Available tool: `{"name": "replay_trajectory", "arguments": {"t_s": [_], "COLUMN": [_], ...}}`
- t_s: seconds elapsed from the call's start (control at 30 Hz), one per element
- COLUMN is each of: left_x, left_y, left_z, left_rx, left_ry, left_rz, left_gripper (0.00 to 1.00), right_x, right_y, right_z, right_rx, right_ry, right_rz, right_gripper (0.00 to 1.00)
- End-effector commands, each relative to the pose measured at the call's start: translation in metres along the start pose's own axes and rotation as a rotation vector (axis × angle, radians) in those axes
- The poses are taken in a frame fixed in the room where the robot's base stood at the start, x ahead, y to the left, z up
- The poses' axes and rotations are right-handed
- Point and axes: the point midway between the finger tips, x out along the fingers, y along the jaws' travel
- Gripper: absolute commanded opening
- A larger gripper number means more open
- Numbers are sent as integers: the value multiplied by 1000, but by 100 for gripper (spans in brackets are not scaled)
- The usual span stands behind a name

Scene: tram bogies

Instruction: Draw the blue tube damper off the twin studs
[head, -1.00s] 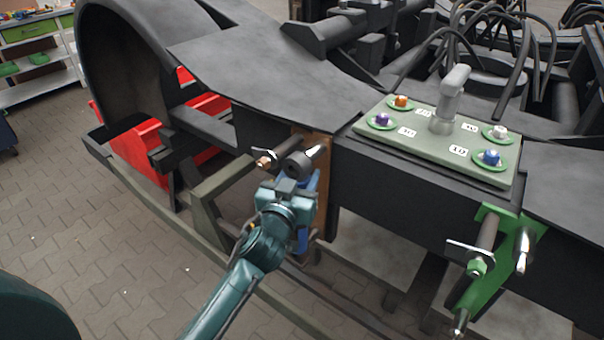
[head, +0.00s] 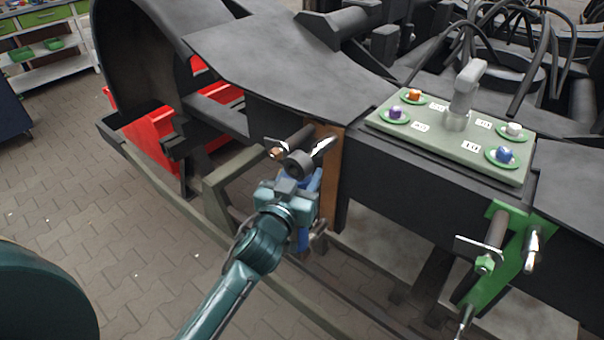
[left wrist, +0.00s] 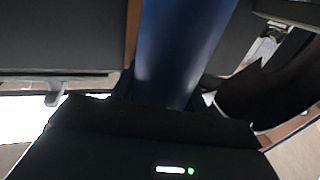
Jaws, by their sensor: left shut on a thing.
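The blue tube damper (head: 303,236) hangs about upright in front of the brown bracket plate (head: 333,190). Its black upper eye (head: 299,164) shows above my gripper. A bright pointed upper stud (head: 325,146) shows right behind the eye; I cannot tell if its tip is clear of the bore. A lower stud (head: 319,241) shows partly beside the tube; the damper's lower end is largely hidden by my arm. My left gripper (head: 291,192) is shut on the tube below the upper eye. The blue tube (left wrist: 180,50) fills the middle of the left wrist view.
A dark rod with a copper nut (head: 276,152) projects left of the eye. An olive frame rail (head: 222,190) runs close to my arm. A green bracket (head: 500,260) with studs stands at right. A tray (head: 440,150) with coloured nuts lies on the beam.

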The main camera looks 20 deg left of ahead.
Motion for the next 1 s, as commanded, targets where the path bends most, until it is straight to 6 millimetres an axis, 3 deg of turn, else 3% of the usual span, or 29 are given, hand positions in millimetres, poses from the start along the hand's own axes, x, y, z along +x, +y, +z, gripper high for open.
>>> {"name": "replay_trajectory", "arguments": {"t_s": [0.6,1.0], "left_x": [-27,-38], "left_y": [-9,-12], "left_z": [-5,-4], "left_rx": [0,0], "left_ry": [10,11], "left_rz": [1,2], "left_gripper": [0,0], "right_x": [-2,-6], "right_y": [0,-1], "right_z": [-8,-4], "right_rx": [-1,2], "right_ry": [6,-6], "right_rz": [0,-1], "right_gripper": [36,36]}}
